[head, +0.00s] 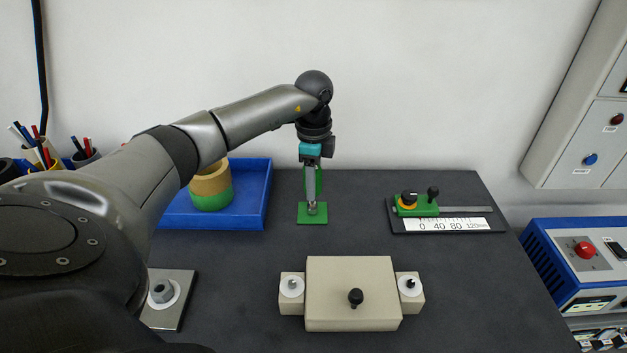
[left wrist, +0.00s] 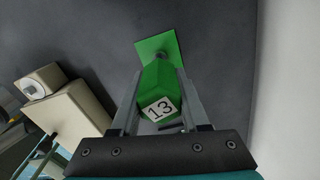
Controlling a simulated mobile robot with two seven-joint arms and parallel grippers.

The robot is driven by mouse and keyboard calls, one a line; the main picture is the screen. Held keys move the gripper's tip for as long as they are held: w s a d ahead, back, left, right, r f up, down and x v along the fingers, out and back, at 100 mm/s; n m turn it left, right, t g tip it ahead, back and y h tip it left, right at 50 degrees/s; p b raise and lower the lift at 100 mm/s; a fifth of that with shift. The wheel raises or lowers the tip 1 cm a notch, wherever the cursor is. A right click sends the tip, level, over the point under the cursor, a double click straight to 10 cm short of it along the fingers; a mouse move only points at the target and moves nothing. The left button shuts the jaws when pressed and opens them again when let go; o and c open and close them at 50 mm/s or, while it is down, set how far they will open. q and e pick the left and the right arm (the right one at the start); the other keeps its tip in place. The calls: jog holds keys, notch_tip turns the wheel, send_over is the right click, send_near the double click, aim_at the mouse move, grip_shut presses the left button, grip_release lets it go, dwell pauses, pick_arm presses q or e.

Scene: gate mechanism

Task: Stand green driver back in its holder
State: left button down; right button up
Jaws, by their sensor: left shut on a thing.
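My left gripper (head: 312,192) points straight down over the green square holder base (head: 312,219) at the back middle of the table. It is shut on the green driver (head: 318,182), which looks upright. In the left wrist view, the driver's green handle (left wrist: 156,82) sits between the two fingers (left wrist: 160,85), its end cap marked 13. The holder's green plate (left wrist: 166,48) shows just beyond the handle. The driver's lower end is hidden by the handle and fingers, so I cannot tell whether it is seated in the holder. My right gripper is not in view.
A blue tray (head: 258,206) with a stacked wood-and-green round piece (head: 211,188) is left of the holder. A scale slide (head: 448,223) lies to the right. A beige gate block (head: 349,277) with a black knob is in front. The table between them is clear.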

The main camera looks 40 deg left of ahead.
pick_arm(q)
jog(key=shift+f, duration=0.1)
dwell(0.4)
jog(key=shift+c, duration=1.6)
grip_release()
notch_tip(320, 180, up, 7)
jog(key=p, duration=0.7)
